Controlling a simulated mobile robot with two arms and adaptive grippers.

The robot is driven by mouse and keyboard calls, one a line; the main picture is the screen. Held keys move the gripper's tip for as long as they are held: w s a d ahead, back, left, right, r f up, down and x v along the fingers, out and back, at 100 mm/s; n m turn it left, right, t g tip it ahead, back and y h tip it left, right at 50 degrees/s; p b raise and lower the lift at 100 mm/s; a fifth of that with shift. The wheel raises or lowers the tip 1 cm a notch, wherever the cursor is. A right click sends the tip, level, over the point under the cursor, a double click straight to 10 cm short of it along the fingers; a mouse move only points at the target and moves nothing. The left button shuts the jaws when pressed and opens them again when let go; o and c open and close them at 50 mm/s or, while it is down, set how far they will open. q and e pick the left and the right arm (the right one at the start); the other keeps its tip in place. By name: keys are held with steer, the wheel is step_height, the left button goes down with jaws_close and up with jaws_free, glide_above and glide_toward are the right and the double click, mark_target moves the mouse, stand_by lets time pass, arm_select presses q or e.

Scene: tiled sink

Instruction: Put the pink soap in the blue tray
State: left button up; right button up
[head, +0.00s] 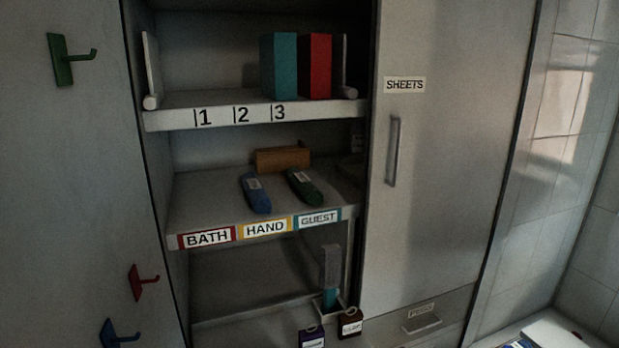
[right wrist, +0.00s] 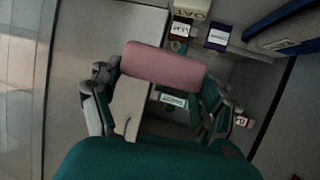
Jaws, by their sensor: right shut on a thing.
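The pink soap (right wrist: 162,66) is a rounded pink bar lying crosswise between the fingers of my right gripper (right wrist: 160,82) in the right wrist view. The gripper is shut on it and holds it by its ends. Neither the soap nor my right gripper shows in the head view. I cannot make out the blue tray for certain. A dark blue thing with a pale label (right wrist: 285,32) is at the top right of the right wrist view, and a small blue patch (head: 519,343) shows at the bottom edge of the head view. My left gripper is not in view.
An open cabinet has shelves marked 1, 2, 3 (head: 240,114) and BATH, HAND, GUEST (head: 264,228). Labelled purple (head: 312,338) and brown (head: 350,323) boxes stand low down. The SHEETS door (head: 440,150) is shut. Hooks (head: 143,282) jut out at left.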

steer(key=r, duration=0.1)
steer(key=r+h, duration=0.1)
steer(key=shift+w+d+r+m, duration=0.15)
steer(key=shift+w+r+m, duration=0.15)
steer(key=shift+w+m, duration=0.1)
steer(key=a+r+n+g+y, duration=0.2)
steer(key=a+n+g+y, duration=0.6)
steer(key=a+n+y, duration=0.7)
steer(key=w+a+r+m+t+h, duration=0.2)
steer(key=a+r+m+t+h, duration=0.2)
steer(key=r+m+t+h, duration=0.75)
steer(key=s+d+f+n+g+y, duration=0.1)
steer(key=d+f+n+g+y, duration=0.1)
steer(key=f+n+g+y, duration=0.3)
steer(key=s+d+f+n+g+y, duration=0.2)
steer(key=f+n+g+y, duration=0.3)
steer(key=n+g, duration=0.4)
steer(key=shift+d+f+g, duration=0.5)
steer(key=shift+f+g, duration=0.3)
steer(key=shift+g, duration=0.35)
